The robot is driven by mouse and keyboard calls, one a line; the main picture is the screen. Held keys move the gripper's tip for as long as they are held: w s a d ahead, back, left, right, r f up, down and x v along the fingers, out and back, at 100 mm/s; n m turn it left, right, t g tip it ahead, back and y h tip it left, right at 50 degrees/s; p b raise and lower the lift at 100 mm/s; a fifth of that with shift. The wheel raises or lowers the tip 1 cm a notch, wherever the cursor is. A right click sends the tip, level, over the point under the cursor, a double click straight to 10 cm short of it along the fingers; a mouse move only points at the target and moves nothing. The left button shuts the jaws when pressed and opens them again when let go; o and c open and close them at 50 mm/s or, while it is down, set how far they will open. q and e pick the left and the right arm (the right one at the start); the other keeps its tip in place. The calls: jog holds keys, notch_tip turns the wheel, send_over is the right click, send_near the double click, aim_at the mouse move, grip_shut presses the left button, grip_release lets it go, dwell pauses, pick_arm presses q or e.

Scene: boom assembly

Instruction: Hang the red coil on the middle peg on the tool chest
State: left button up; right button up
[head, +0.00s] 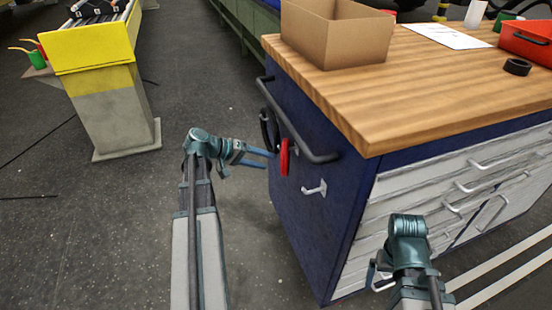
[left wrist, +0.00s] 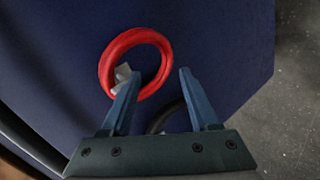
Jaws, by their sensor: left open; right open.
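The red coil (head: 284,157) hangs on the blue side of the tool chest (head: 310,225), between a black coil (head: 267,130) and a bare white peg (head: 315,188). In the left wrist view a white peg (left wrist: 122,73) shows inside the red coil (left wrist: 106,66); the coil appears to be around it. My left gripper (head: 272,158) is open beside the coil; in its wrist view (left wrist: 159,72) one finger overlaps the coil's opening and the other is outside its rim. My right gripper (head: 375,276) is open and empty in front of the drawers.
A dark handle bar (head: 300,130) runs above the pegs. A cardboard box (head: 325,35), a black ring (head: 517,67) and a red bin (head: 528,42) are on the wooden top. A yellow and grey stand (head: 110,110) is at the left. The floor between is clear.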

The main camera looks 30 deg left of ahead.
pick_arm(q)
jog(key=p+v, duration=0.2)
jog(key=v, duration=0.4)
jog(key=shift+s+a+r+p, duration=0.2)
jog(key=shift+s+a+p, duration=0.05)
jog(key=shift+p, duration=0.05)
jog(key=shift+s, duration=0.1)
